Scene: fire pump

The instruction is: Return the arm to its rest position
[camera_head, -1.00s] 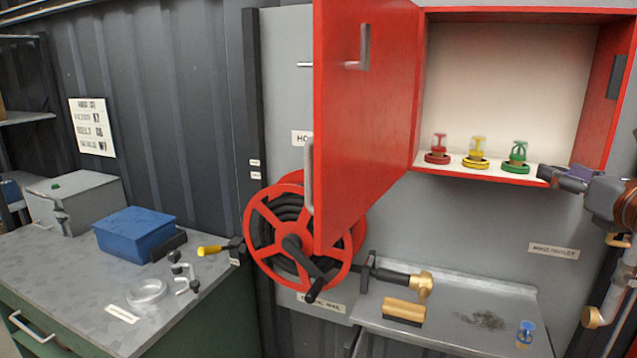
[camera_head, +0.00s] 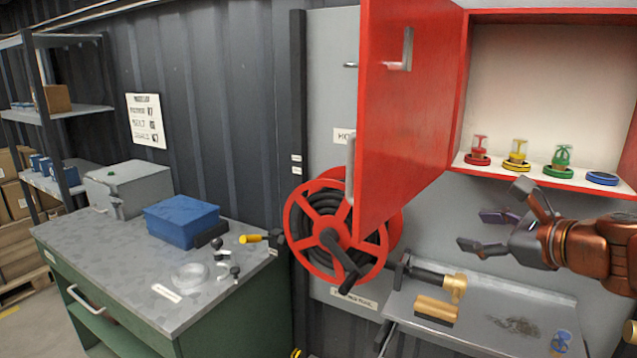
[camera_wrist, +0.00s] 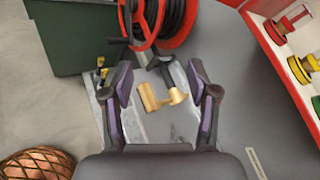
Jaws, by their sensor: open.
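My gripper (camera_head: 494,216) is open and empty at the right of the head view, in front of the grey panel and below the open red cabinet (camera_head: 560,16). My copper-coloured arm reaches in from the right edge. In the wrist view, the spread fingers of my gripper (camera_wrist: 160,78) frame a brass nozzle (camera_wrist: 177,96) and a brass-coloured block (camera_wrist: 149,97) farther off. Nothing is between the fingers.
The cabinet door (camera_head: 405,110) stands open, left of my gripper. Red (camera_head: 478,158), yellow (camera_head: 516,163) and green (camera_head: 560,170) sprinkler heads and a blue ring (camera_head: 601,178) line the cabinet. A hose reel (camera_head: 322,190) and a grey shelf (camera_head: 480,300) are below.

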